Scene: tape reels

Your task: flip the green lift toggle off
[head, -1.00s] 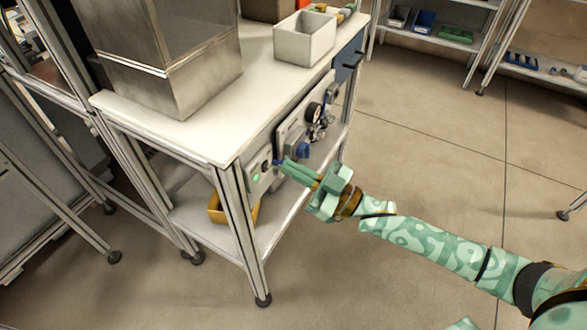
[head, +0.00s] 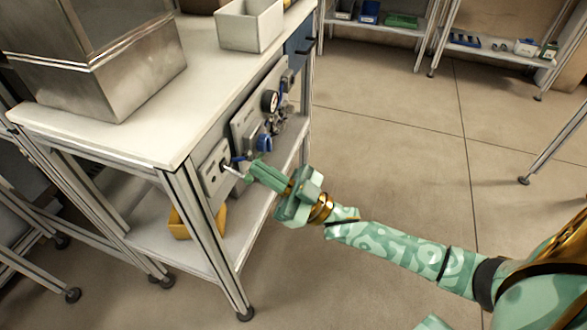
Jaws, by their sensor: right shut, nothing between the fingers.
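A small grey control panel (head: 214,170) is on the front of the white-topped bench, near its corner. A thin silver toggle lever (head: 231,171) sticks out from it, angled down to the right. I see no green glow on the panel. My right gripper (head: 247,168) is shut and empty, with its green fingers pointing at the panel. Its tips are right beside the lever; I cannot tell whether they touch it. My left gripper is out of view.
A larger panel with a gauge (head: 270,101) and a blue knob (head: 264,143) is just right of the toggle panel. A steel box (head: 110,70) and a white bin (head: 250,25) stand on the bench. A yellow bin (head: 180,224) sits on the lower shelf. The floor at right is clear.

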